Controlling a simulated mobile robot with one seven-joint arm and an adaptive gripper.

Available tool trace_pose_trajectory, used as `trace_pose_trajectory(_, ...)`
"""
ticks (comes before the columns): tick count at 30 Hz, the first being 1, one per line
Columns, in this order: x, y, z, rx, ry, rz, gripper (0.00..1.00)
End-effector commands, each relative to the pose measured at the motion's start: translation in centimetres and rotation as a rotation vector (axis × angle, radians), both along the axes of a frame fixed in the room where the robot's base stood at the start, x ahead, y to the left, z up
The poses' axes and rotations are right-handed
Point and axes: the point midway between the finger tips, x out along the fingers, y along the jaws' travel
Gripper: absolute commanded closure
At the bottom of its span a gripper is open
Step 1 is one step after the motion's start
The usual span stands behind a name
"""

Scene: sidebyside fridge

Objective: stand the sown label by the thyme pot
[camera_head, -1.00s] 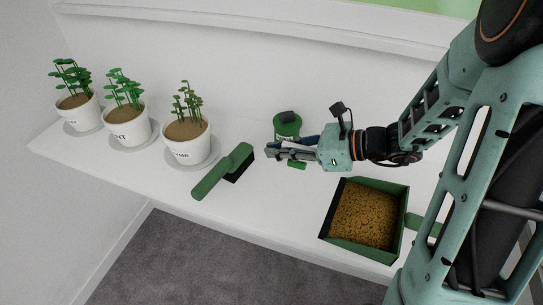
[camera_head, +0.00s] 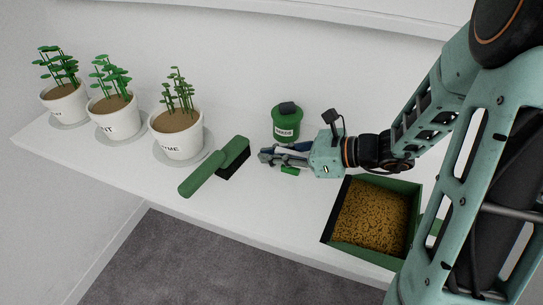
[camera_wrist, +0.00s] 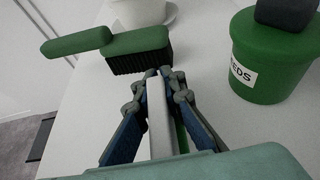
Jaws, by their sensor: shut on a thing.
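The thyme pot (camera_head: 177,133) is the rightmost of the potted plants in the head view. It is white, with "YME" showing on its front, and stands on a saucer. My gripper (camera_head: 265,157) is to its right, past the brush, pointing left. In the wrist view my gripper (camera_wrist: 165,75) is shut on a thin white piece (camera_wrist: 158,130) with a green edge, which I take to be the sown label. Any writing on it is hidden. A small green part (camera_head: 289,171) shows below the fingers in the head view.
A green hand brush (camera_head: 212,168) lies between my gripper and the thyme pot. A green seeds tin (camera_head: 286,124) stands behind my gripper. A green dustpan (camera_head: 332,247) with brown grains is at front right. Two other pots (camera_head: 115,118) (camera_head: 64,103) stand farther left.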

Motion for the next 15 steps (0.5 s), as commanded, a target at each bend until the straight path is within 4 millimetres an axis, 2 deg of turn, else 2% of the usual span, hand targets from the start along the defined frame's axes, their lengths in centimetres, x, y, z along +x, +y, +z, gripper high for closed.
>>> trace_pose_trajectory(5,0.01,-0.01,-0.40,0.000,0.001,0.000,1.00)
trace_pose_trajectory(6,0.00,-0.02,-0.41,0.000,0.000,0.000,0.91)
trace_pose_trajectory(11,0.00,-0.03,-0.30,0.000,0.000,0.000,0.73)
trace_pose_trajectory(15,0.00,-0.03,-0.30,0.000,0.000,0.000,0.73)
